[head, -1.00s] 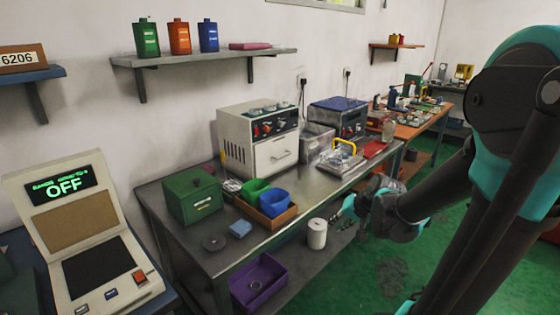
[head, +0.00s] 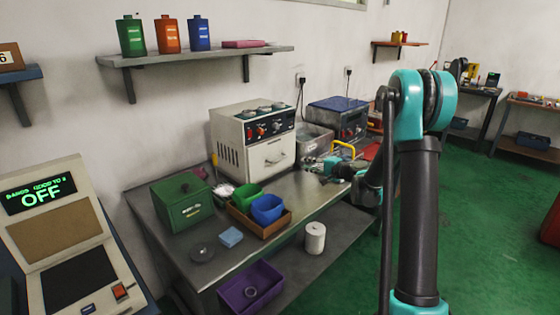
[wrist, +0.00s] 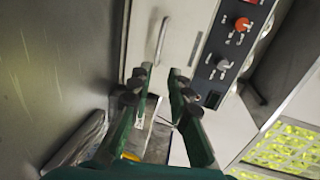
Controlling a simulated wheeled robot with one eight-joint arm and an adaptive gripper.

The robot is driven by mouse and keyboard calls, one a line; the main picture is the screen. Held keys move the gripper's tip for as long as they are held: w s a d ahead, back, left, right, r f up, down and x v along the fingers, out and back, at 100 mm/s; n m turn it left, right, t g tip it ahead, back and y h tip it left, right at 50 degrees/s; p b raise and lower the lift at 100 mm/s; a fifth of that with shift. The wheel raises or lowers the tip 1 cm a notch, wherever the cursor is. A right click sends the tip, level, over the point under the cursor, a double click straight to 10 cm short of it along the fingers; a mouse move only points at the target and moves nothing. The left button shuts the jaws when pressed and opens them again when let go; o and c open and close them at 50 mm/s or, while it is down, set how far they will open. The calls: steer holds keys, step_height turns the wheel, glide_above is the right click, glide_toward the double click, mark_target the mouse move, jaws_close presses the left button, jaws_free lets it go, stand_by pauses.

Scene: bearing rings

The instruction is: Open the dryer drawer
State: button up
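The dryer is a cream box (head: 230,135) with a dark control panel of knobs, standing on the steel bench. Its drawer front (head: 270,150) sits flush in the body and looks shut. A bar handle (head: 276,160) is on the drawer front; it also shows in the wrist view (wrist: 162,40). My gripper (head: 308,165) is just to the right of the drawer in the head view. In the wrist view my gripper (wrist: 159,74) has its fingers apart with nothing between them. The handle lies ahead of the fingertips, roughly in line with the gap, seemingly not touched.
A blue-topped machine (head: 338,118) and a steel basin (head: 314,138) stand right of the dryer. A yellow handle (head: 343,147) is close to my gripper. Green and blue bins in a brown tray (head: 262,232) and a green box (head: 182,203) are on the near bench.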

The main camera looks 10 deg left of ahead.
mark_target(280, 159)
steer(key=x, duration=1.6)
steer(key=shift+w+a, duration=0.1)
steer(key=shift+a, duration=0.15)
jaws_close()
